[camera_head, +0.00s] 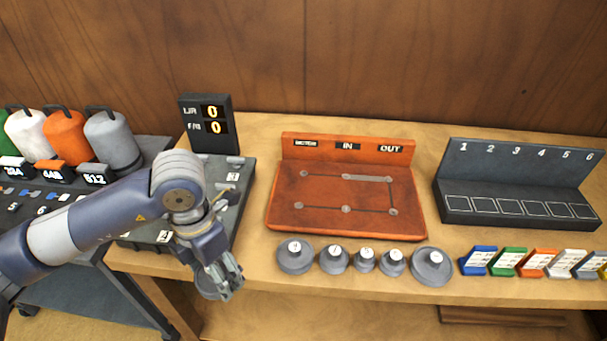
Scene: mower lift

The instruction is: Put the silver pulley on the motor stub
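Several grey-silver pulleys stand in a row at the table's front edge: a wide one (295,257) at the left, three smaller ones (364,262) between, and a wide one (432,267) at the right. Their top labels are too small to read. The orange board (408,222) behind them carries several stubs; the left column, with an upper stub (304,174), lies below what looks like a MOTOR label (305,143). My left gripper (222,287) points down left of the pulleys, by the front edge. A grey rounded shape shows at its fingers; I cannot tell whether it is held.
A dark display (205,124) reads 0 and 0 above a dark panel. A numbered slot rack (517,190) stands at the right, with coloured tags (508,262) before it. A cart with canisters (110,140) stands at the left.

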